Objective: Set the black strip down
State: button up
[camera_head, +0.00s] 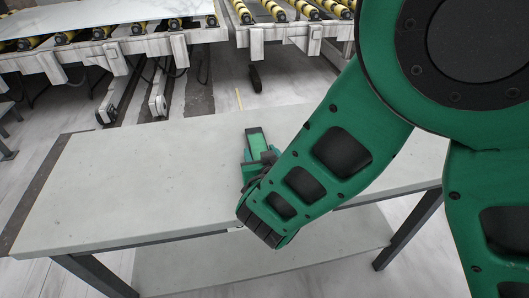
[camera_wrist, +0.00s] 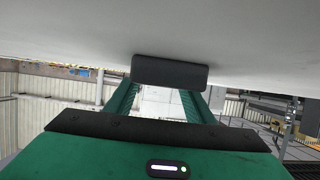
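The black strip (camera_wrist: 170,72) shows in the wrist view as a dark, flat bar lying across the ends of my two green fingers. My gripper (camera_wrist: 160,94) has its fingers apart, with their tips meeting the strip near its two ends, and appears to hold it. The strip is right by the pale slab surface (camera_wrist: 60,35); I cannot tell whether it touches. In the head view my gripper (camera_head: 257,150) is low over the grey slab table (camera_head: 140,180), right of its middle.
Behind the table stands a roller conveyor (camera_head: 115,50) with yellow and black rollers, carrying a white slab (camera_head: 90,14). The table's left half is bare. A lower shelf (camera_head: 260,266) runs under the table.

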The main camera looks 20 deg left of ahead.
jog(key=shift+o, duration=0.9)
jog(key=shift+r, duration=0.1)
